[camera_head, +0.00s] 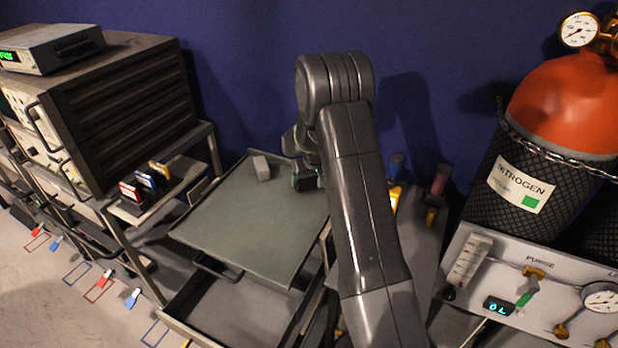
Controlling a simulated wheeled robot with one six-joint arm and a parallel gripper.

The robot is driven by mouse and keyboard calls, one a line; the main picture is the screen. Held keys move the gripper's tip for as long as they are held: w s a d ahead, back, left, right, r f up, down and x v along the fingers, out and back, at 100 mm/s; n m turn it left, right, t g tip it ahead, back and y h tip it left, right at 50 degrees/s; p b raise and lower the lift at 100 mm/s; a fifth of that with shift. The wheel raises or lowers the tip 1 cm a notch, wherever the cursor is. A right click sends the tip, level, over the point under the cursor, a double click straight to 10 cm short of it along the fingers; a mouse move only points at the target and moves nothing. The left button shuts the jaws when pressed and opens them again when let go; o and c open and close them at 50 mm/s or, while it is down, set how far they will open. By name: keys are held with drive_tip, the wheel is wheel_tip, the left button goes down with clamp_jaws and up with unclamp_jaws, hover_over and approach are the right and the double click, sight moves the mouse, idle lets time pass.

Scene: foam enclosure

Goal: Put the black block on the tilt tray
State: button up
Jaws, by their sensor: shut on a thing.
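The tilt tray (235,225) is a flat grey-green panel with a raised rim, left of the middle. My gripper (304,184) is over the tray's far right part, partly hidden behind my own arm. It is shut on a small dark thing, which looks like the black block; the arm and the dark jaws hide most of it. I cannot tell whether the held thing touches the tray.
A rack of instruments (110,110) stands left of the tray, with red, blue and yellow cards (145,182) on its ledge. An open drawer (225,310) is below the tray. At the right are a nitrogen cylinder (520,185) and a purge panel (540,285). The tray's middle is clear.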

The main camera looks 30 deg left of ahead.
drive_tip(key=shift+f, duration=0.15)
drive_tip(key=o, duration=0.9)
drive_tip(key=shift+o, duration=0.2)
drive_tip(key=shift+r, duration=0.3)
drive_tip(key=b+v, duration=0.1)
drive_tip(key=v, duration=1)
drive_tip(key=shift+d+r, duration=0.15)
drive_tip(key=shift+r, duration=0.2)
drive_tip(key=shift+s, duration=0.1)
